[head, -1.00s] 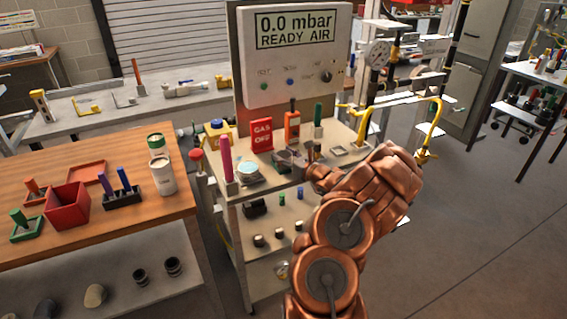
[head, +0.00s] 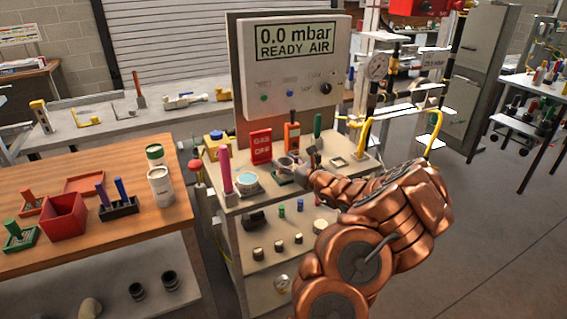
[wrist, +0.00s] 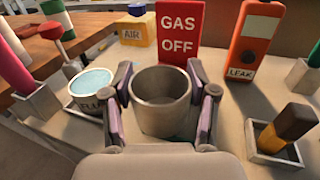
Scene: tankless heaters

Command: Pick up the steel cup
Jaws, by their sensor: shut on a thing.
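The steel cup (wrist: 161,100) is a grey, open-topped cylinder in the middle of the wrist view. It stands upright and looks empty. My gripper (wrist: 162,115) is shut on the cup, with one finger pressed against its left side and one against its right. In the head view my gripper (head: 304,172) is small and partly hidden by my copper arm, at the top of the cart (head: 238,200). The cup (head: 285,163) shows there only in part. I cannot tell whether its base is off the cart top.
A tub with pale blue contents (wrist: 91,83) stands close to the left finger. A red GAS OFF sign (wrist: 179,32) and an orange LEAK device (wrist: 254,40) stand behind. A black-and-brown item (wrist: 287,130) in a tray is at right. Bare cart top lies between.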

